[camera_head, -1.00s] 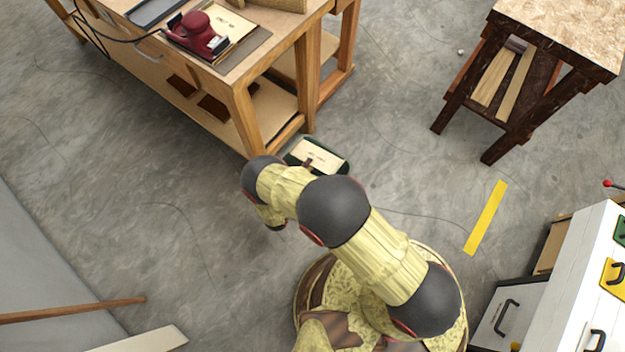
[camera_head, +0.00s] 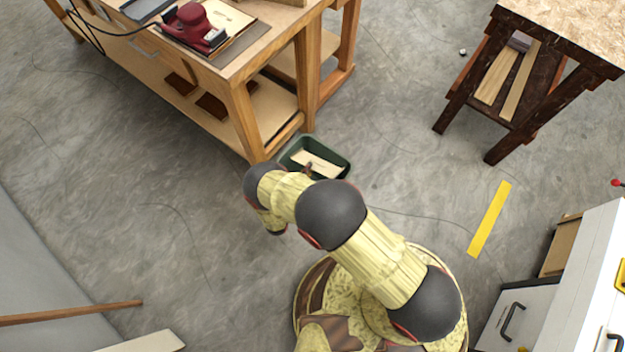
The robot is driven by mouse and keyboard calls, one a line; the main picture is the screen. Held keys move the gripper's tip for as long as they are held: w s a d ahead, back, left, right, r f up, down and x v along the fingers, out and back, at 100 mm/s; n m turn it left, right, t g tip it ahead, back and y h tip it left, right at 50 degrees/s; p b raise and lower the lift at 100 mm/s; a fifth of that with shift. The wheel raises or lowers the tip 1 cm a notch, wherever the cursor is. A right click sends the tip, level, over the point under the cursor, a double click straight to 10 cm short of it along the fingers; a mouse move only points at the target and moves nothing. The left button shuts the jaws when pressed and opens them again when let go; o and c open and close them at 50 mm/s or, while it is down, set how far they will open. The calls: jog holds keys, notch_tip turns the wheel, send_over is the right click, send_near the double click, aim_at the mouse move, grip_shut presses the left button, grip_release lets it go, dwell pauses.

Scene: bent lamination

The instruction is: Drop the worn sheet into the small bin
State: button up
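The small bin (camera_head: 340,173) is dark green and open-topped. It stands on the floor beside the front leg of the workbench. A pale, cream sheet (camera_head: 318,164) shows inside the bin, lying slantwise below the rim. Its near part is hidden by my arm. My gripper (camera_head: 309,167) is mostly hidden behind my arm links; only a small dark brown piece of it seems to show over the bin. Whether its fingers are open or shut is not visible.
The wooden workbench (camera_head: 240,75) at top left carries a red sander (camera_head: 194,24) and a pale sheet (camera_head: 232,24). A dark-legged table (camera_head: 566,82) stands at upper right, and a white drawer cabinet (camera_head: 575,300) at lower right. Floor left of my arm is clear.

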jog(key=o, duration=0.4)
jog(key=shift+s, duration=0.1)
jog(key=v, duration=1.2)
dwell(0.4)
